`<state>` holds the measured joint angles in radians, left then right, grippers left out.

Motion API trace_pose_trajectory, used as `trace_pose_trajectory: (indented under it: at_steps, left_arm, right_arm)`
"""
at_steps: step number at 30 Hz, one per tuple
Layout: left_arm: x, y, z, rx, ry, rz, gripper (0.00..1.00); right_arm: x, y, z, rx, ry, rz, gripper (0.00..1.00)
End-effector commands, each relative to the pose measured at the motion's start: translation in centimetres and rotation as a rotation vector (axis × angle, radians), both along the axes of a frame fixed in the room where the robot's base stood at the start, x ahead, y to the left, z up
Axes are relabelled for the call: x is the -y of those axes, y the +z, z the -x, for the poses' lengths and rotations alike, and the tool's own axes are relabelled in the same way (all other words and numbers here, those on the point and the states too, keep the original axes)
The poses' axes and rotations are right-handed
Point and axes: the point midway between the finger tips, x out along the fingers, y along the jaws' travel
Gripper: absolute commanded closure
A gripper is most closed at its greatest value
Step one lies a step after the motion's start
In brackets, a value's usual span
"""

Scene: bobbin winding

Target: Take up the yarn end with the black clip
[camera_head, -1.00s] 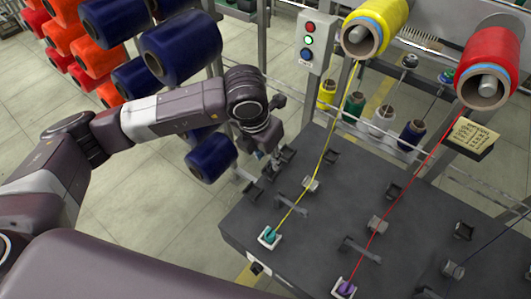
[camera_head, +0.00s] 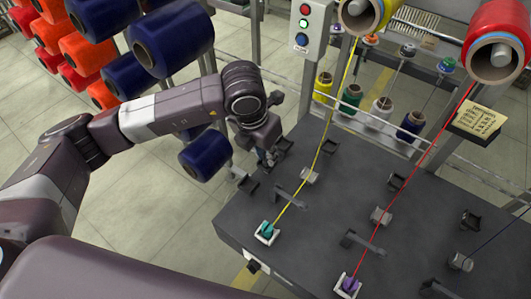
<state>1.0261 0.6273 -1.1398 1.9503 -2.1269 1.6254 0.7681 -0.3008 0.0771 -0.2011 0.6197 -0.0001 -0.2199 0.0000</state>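I cannot pick out a clearly black clip; a dark piece at the bottom edge (camera_head: 438,289) is cut off. A teal clip (camera_head: 267,231) sits in a white holder at the table's front left, at the end of the yellow yarn (camera_head: 318,165). A purple clip (camera_head: 350,284) sits in another holder, at the end of the red yarn (camera_head: 420,165). A dark navy yarn (camera_head: 497,237) enters at the right. My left gripper (camera_head: 268,158) points down at the table's back-left edge, mostly hidden behind its wrist; its fingers are unclear. My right gripper is not in view.
The dark table (camera_head: 310,235) carries several small black and grey guides. The yellow spool (camera_head: 366,8) and red spool (camera_head: 496,48) stand above its back. A button box (camera_head: 309,30) hangs behind my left wrist. Navy spools (camera_head: 205,155) are close to my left arm.

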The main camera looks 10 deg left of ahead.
Motion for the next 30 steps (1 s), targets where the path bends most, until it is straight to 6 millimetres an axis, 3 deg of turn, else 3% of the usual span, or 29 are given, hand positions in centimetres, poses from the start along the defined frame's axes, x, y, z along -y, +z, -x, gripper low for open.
trace_pose_trajectory:
  at_steps: [7, 18, 30]
  left_arm:
    - [0.0, 0.8, 0.0, 0.002, 0.000, 0.001, 1.00]
    - [0.0, 4.5, 0.0, 0.001, -0.001, 0.000, 1.00]
    - [0.0, 4.5, 0.0, 0.000, -0.001, 0.000, 1.00]
  right_arm:
    - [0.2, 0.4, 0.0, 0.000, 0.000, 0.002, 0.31]
    - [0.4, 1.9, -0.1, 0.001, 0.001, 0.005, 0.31]
    - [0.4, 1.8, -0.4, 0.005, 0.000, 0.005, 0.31]
